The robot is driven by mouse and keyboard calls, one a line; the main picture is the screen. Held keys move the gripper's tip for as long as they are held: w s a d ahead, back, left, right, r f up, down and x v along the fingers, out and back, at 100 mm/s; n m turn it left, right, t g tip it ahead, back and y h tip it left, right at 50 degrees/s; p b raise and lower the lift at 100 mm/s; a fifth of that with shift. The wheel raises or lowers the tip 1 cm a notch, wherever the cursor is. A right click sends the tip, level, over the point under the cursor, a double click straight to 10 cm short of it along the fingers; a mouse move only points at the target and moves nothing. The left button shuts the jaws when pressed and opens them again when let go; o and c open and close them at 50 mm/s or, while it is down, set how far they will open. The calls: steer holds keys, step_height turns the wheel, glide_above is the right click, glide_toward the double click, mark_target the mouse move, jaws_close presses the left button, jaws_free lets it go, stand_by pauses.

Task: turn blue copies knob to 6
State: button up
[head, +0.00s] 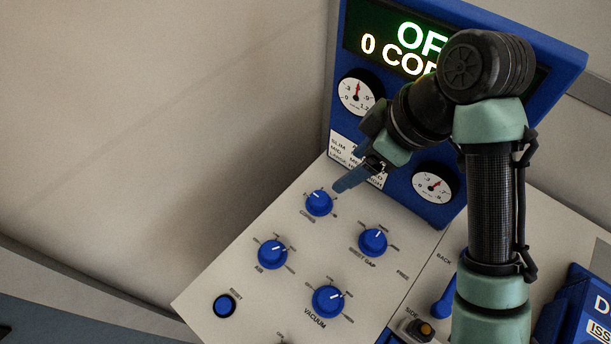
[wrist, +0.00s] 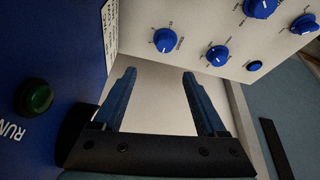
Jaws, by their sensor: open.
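The blue copies knob (head: 319,203) sits at the upper left of the pale control panel in the head view. Its white pointer mark points up and slightly left; the scale numbers around it are too small to read surely. In the wrist view the copies knob (wrist: 165,40) shows just beyond the fingertips, roughly in line with the gap between them. My gripper (head: 345,182) is by the knob's upper right in the head view. In the wrist view my gripper (wrist: 159,73) has its two blue fingers wide apart with nothing between them.
Other blue knobs stand close by: air (head: 272,254), sheet gap (head: 373,242) and vacuum (head: 327,301). A reset button (head: 224,306) is at the lower left. A blue upright board (head: 475,20) with a partly hidden lit display and gauges rises behind the panel.

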mark_target(320, 197)
steer(key=shift+g, duration=0.3)
steer(key=x, duration=0.4)
steer(key=b+x, duration=0.1)
steer(key=x, duration=0.8)
steer(key=shift+s+d+f+b, duration=0.1)
steer(key=shift+s+f+b, duration=0.1)
steer(key=shift+s+b, duration=0.15)
jaws_close()
